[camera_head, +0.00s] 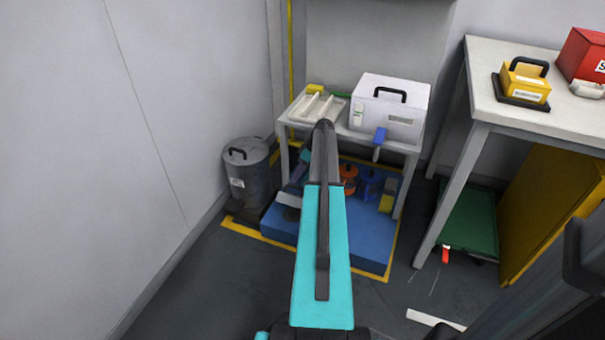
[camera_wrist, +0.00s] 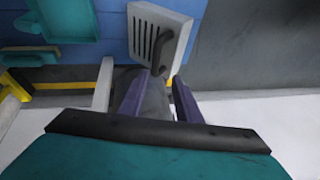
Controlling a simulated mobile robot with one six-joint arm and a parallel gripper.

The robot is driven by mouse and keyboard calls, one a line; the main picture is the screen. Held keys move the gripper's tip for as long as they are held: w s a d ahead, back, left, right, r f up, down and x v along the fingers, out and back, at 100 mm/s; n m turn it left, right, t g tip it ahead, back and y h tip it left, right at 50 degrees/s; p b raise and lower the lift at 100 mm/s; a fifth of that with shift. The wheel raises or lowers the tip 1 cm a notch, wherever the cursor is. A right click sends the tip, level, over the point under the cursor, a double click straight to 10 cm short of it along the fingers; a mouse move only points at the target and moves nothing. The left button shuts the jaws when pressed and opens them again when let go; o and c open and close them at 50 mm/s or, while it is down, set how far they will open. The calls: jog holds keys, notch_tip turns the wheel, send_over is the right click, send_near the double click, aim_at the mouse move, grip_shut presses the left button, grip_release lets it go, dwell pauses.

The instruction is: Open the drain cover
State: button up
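In the wrist view, the drain cover (camera_wrist: 144,24) is a pale slotted plate with a dark arched handle (camera_wrist: 164,46). It lies against a blue surface, slightly turned in the picture. My gripper (camera_wrist: 160,76) has two purple fingers spread apart with nothing held between them. The handle's lower end shows just beyond the fingertips; whether they touch it cannot be told. In the head view, my arm hides much of this area.
A blue platform (camera_head: 372,247) sits under a pale table (camera_head: 283,122) carrying a white box (camera_head: 388,100). A grey bin (camera_head: 249,178) stands left by the wall. A taller table (camera_head: 545,114) is at right. Dark floor (camera_head: 210,285) is clear in front.

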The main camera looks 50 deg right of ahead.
jog(key=w+a+f+g, duration=0.1)
jog(key=w+a, duration=0.2)
jog(key=a, duration=1.1)
jog(key=w+a+f+m+g+h, duration=0.1)
jog(key=w+a, duration=0.1)
jog(key=a, duration=1.2)
jog(key=w+a+f+g, duration=0.1)
jog(key=w+a, duration=0.2)
jog(key=a, duration=1.1)
jog(key=s+a+f+m+g+h, duration=0.1)
jog(key=s+a, duration=0.2)
jog(key=a, duration=0.5)
jog(key=s+a+f, duration=0.1)
jog(key=s+a, duration=0.3)
jog(key=a, duration=0.3)
jog(key=s+a+f+g, duration=0.1)
jog(key=s+a+f, duration=0.1)
jog(key=s+f, duration=0.3)
jog(key=s+a+f+g, duration=0.2)
jog(key=s+f, duration=0.4)
jog(key=s, duration=0.6)
jog(key=s+a+f+g+h, duration=0.1)
jog(key=s+a+f, duration=0.1)
jog(key=s+f, duration=0.3)
jog(key=s, duration=0.3)
jog(key=shift+s+a+f, duration=0.2)
jog(key=shift+s+a, duration=0.05)
jog(key=shift+s, duration=0.15)
jog(key=shift+a, duration=0.15)
